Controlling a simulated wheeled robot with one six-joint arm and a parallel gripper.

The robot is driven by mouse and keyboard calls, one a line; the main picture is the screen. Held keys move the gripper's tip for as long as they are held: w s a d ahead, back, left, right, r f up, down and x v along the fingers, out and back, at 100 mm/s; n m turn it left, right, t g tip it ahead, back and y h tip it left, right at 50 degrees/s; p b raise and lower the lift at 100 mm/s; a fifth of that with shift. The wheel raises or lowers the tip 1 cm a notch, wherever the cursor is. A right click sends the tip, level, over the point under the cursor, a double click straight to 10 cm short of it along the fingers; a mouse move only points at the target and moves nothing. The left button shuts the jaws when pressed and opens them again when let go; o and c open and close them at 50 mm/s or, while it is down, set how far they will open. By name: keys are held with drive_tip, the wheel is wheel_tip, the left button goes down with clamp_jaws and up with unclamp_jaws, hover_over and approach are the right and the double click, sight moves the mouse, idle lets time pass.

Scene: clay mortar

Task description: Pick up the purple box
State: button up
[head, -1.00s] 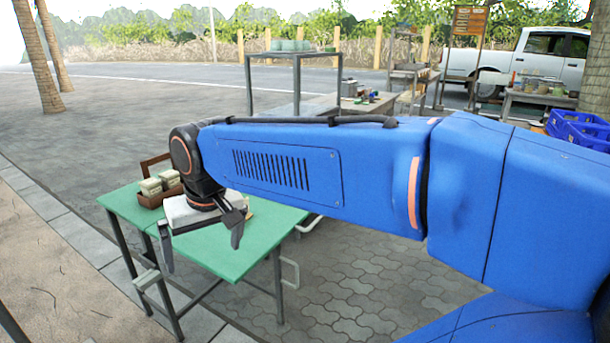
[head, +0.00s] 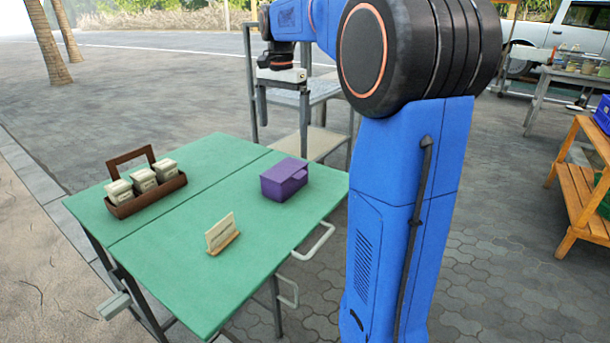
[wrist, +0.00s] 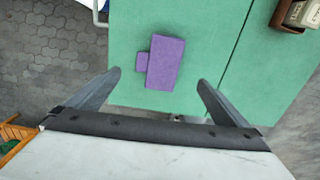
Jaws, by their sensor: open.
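The purple box (head: 285,179) sits on the green folding table (head: 235,262), near its right back edge. It also shows in the wrist view (wrist: 167,63), with a small purple tab on its left side. My gripper (head: 283,110) is raised above and behind the box in the head view, apart from it. In the wrist view its two fingers (wrist: 158,90) are spread wide, with nothing between them, and the box lies beyond them on the table below.
A brown wooden caddy (head: 150,199) with three pale containers stands on the table's left. A small cream card in a wooden stand (head: 221,235) is near the front. A grey metal rack (head: 322,143) is behind the table. A wooden shelf (head: 585,185) stands at right.

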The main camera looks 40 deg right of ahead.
sight(289, 170)
drive_tip(key=f, duration=0.5)
drive_tip(key=d+f, duration=0.1)
drive_tip(key=f, duration=0.5)
drive_tip(key=d+f, duration=0.1)
drive_tip(key=f, duration=0.5)
drive_tip(key=shift+w+f, duration=0.15)
drive_tip(key=shift+w, duration=0.1)
drive_tip(key=c, duration=1.4)
drive_tip(key=shift+o, duration=0.2)
